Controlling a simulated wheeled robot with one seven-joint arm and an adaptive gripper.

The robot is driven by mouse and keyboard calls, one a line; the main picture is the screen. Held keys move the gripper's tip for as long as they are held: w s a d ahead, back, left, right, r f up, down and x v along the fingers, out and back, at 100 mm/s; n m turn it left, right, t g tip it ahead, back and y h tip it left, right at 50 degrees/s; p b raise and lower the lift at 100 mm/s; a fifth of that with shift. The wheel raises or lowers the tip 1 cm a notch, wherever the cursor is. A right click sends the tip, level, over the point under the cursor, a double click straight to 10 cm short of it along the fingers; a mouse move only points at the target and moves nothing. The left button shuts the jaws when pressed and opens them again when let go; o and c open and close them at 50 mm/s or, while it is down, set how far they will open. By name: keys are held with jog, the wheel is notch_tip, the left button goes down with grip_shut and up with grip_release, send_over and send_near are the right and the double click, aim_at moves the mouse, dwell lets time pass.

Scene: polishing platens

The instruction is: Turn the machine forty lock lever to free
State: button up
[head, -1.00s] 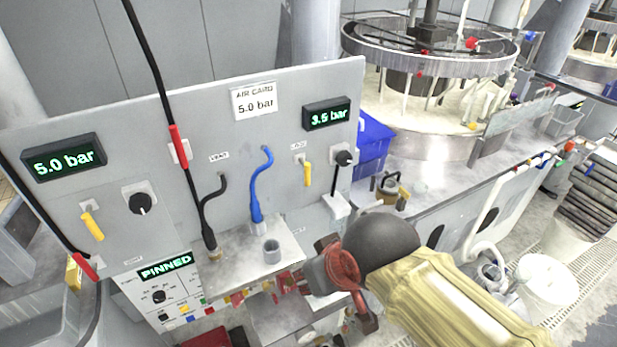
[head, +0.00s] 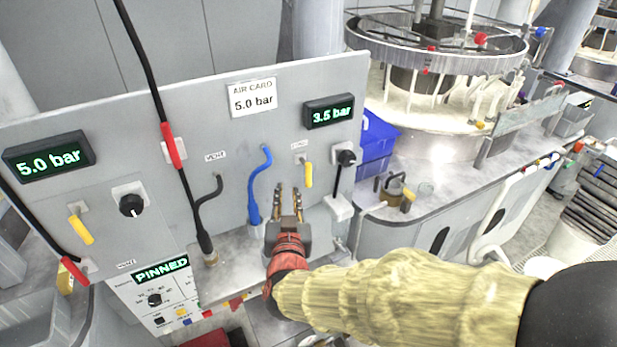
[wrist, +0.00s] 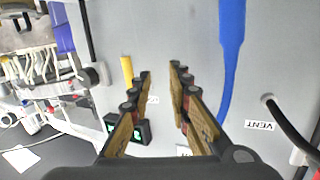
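My gripper (head: 286,192) is in front of the grey panel, right of the blue hose, its fingers pointing up. In the wrist view my gripper (wrist: 160,72) is open and empty, fingers apart. A yellow lever (head: 308,174) hangs down from a white mount on the panel, up and right of my fingers. That yellow lever (wrist: 127,69) also shows beside the left finger in the wrist view, apart from it. A second yellow lever (head: 81,229) hangs, slightly tilted, at the panel's left. I cannot read which lever is machine forty's lock. A display (head: 161,270) reads PINNED.
The blue hose (head: 254,198) runs close left of my gripper. A black knob (head: 346,158) sits right of the right lever, below the 3.5 bar display (head: 329,112). A black cable with a red sleeve (head: 173,146) crosses the panel. A blue bin (head: 376,145) stands beyond its right edge.

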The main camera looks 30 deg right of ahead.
aim_at(308, 180)
jog(key=w+d+h, duration=0.1)
jog(key=d, duration=0.1)
jog(key=w+d+h+b, duration=0.1)
jog(key=w+d, duration=0.1)
jog(key=d, duration=0.1)
jog(key=w+d+m+h, duration=0.1)
jog(key=d, duration=0.2)
jog(key=shift+w+f+b, duration=0.2)
jog(key=shift+w+b, duration=0.05)
jog(key=shift+b, duration=0.05)
jog(key=shift+c, duration=0.9)
grip_shut()
